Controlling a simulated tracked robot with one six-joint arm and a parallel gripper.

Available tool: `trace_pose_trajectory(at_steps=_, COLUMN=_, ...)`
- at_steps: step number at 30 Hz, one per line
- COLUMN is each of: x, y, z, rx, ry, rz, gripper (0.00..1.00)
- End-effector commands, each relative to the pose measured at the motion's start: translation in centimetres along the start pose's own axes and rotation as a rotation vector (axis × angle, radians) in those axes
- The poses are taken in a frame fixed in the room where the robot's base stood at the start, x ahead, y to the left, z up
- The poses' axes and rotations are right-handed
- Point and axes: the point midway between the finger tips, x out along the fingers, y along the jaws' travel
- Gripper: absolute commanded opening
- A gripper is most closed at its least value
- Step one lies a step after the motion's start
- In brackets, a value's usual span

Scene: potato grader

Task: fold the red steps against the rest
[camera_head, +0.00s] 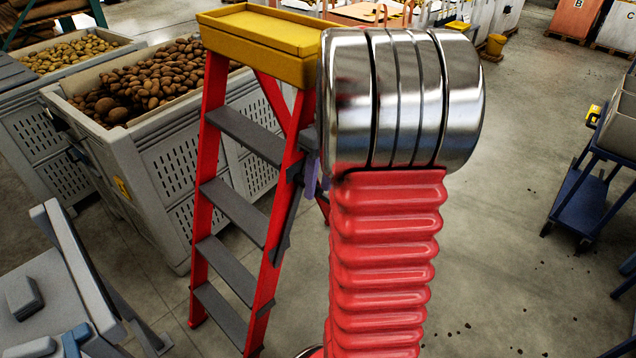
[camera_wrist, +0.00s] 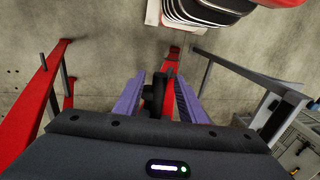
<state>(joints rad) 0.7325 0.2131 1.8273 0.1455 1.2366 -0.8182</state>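The red steps (camera_head: 207,170) stand upright left of centre in the head view, with a yellow top (camera_head: 262,35) and dark grey treads. A red rear brace and leg (camera_head: 274,103) show behind, apart from the front rails, so the steps look spread. My gripper (camera_wrist: 159,76) has purple fingers, which show partly at the steps' right side in the head view (camera_head: 311,178). In the wrist view, the fingers are apart, with a red rail (camera_wrist: 172,72) and a dark fitting (camera_wrist: 152,95) between them. Contact is unclear. My arm hides part of the steps' right side.
Crates of potatoes (camera_head: 150,170) stand close behind and left of the steps. A grey machine part (camera_head: 60,290) is at the lower left. A blue trolley (camera_head: 583,205) stands at the right. The concrete floor between the steps and trolley is mostly clear.

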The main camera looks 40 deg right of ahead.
Motion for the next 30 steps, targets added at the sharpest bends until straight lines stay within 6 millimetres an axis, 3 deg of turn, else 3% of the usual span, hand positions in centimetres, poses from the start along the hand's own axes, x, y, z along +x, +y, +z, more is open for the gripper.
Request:
trace_pose_trajectory(at_steps=2, x=-0.02, y=0.01, z=0.0, rx=0.0, ry=0.0, rz=0.0, gripper=0.36)
trace_pose_trajectory(at_steps=17, x=-0.05, y=0.03, z=0.01, rx=0.001, ry=0.0, rz=0.0, gripper=0.01)
trace_pose_trajectory(at_steps=30, x=-0.06, y=0.05, z=0.02, rx=0.001, ry=0.0, rz=0.001, gripper=0.0)
